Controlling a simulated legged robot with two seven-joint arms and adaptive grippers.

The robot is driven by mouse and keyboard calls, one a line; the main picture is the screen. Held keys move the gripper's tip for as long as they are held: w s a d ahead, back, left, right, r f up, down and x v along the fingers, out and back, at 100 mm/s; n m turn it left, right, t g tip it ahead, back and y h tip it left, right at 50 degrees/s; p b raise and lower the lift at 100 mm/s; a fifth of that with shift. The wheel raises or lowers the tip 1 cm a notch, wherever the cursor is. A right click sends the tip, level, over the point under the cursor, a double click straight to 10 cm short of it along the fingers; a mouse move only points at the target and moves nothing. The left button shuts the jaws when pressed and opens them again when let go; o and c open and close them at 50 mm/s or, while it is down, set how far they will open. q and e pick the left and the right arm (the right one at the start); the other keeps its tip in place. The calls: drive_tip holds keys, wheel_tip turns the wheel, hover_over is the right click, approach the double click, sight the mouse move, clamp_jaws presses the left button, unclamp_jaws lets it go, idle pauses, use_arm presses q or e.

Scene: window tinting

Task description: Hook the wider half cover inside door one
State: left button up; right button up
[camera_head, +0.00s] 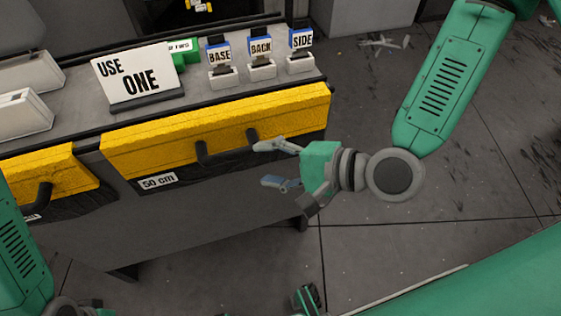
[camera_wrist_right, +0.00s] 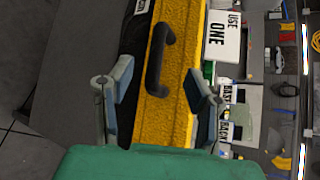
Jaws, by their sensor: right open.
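A yellow half cover (camera_head: 215,120) with a dark handle (camera_head: 228,146) and a "50 cm" label (camera_head: 158,181) is at the front of the bench. A second yellow cover (camera_head: 45,172) is cut off at the left edge, so I cannot compare their full widths. My right gripper (camera_head: 272,164) is open and empty, to the right of the handle. In the right wrist view the handle (camera_wrist_right: 157,60) lies beyond and between the open fingers, apart from them. My left gripper's fingers are out of view. I cannot identify door one.
A "USE ONE" sign (camera_head: 138,78) stands on the bench, partly hiding a green sign (camera_head: 181,47). Blocks marked BASE (camera_head: 219,55), BACK (camera_head: 260,48) and SIDE (camera_head: 301,41) stand to its right. White holders (camera_head: 22,112) are at the left.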

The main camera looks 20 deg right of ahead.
sight(219, 160)
drive_tip(key=b+x, duration=0.2)
drive_tip(key=x, duration=0.8)
drive_tip(key=shift+w+f+b, duration=0.2)
drive_tip(key=shift+f+b, duration=0.05)
drive_tip(key=shift+b, duration=0.15)
drive_tip(key=shift+w+a+f, duration=0.15)
drive_tip(key=shift+w+a, duration=0.05)
drive_tip(key=shift+a, duration=0.25)
drive_tip(key=shift+w+a+f, duration=0.1)
drive_tip(key=shift+w+a, duration=0.1)
drive_tip(key=shift+a, duration=0.3)
drive_tip(key=shift+w+a, duration=0.1)
drive_tip(key=shift+a, duration=0.4)
drive_tip(key=shift+d, duration=0.55)
clamp_jaws()
drive_tip(key=shift+d, duration=0.1)
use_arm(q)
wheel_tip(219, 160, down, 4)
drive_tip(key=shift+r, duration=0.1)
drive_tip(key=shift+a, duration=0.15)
